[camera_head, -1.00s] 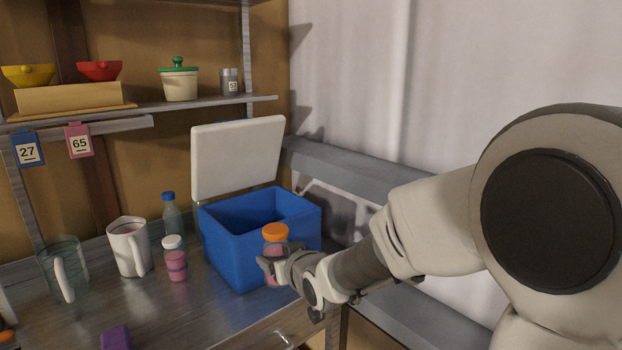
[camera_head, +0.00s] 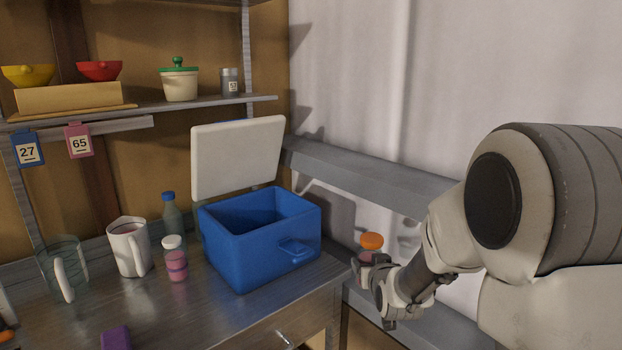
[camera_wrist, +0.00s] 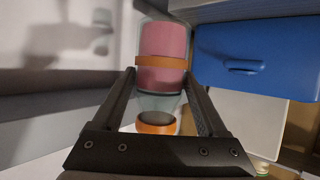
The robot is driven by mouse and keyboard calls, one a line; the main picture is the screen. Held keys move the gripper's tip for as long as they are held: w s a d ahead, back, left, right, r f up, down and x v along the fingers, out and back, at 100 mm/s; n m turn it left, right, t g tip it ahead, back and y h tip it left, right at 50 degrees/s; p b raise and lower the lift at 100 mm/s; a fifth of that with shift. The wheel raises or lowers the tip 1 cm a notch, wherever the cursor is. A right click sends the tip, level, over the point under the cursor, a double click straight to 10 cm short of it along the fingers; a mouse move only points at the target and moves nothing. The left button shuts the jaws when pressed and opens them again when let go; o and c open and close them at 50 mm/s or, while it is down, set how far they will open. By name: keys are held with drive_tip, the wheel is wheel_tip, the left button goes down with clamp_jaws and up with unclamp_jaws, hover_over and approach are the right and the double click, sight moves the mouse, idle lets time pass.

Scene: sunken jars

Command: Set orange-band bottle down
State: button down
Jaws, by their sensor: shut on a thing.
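The orange-band bottle (camera_head: 370,254) has an orange cap and pink contents. My gripper (camera_head: 366,276) is shut on it, right of the blue cooler and beyond the table's right edge, in front of a grey ledge. In the wrist view the bottle (camera_wrist: 163,42) shows its pink part, an orange band and a clear section between the two fingers of my gripper (camera_wrist: 160,80). Its orange cap (camera_wrist: 156,123) shows lower in that picture. The bottle looks close to upright in the head view, with its lower part hidden behind my gripper.
The blue cooler (camera_head: 262,262) stands on the metal table (camera_head: 200,315) with its white lid (camera_head: 238,158) open. Left of it are a white-capped pink bottle (camera_head: 175,262), a blue-capped bottle (camera_head: 171,214), a white pitcher (camera_head: 128,248) and a glass pitcher (camera_head: 62,268). The grey ledge (camera_head: 375,185) runs along the wall.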

drive_tip(key=shift+d+r, duration=0.2)
drive_tip(key=shift+d, duration=0.05)
wheel_tip(320, 180, up, 13)
drive_tip(key=p, duration=1.3)
drive_tip(key=shift+f, duration=0.15)
drive_tip(key=shift+a+f, duration=0.1)
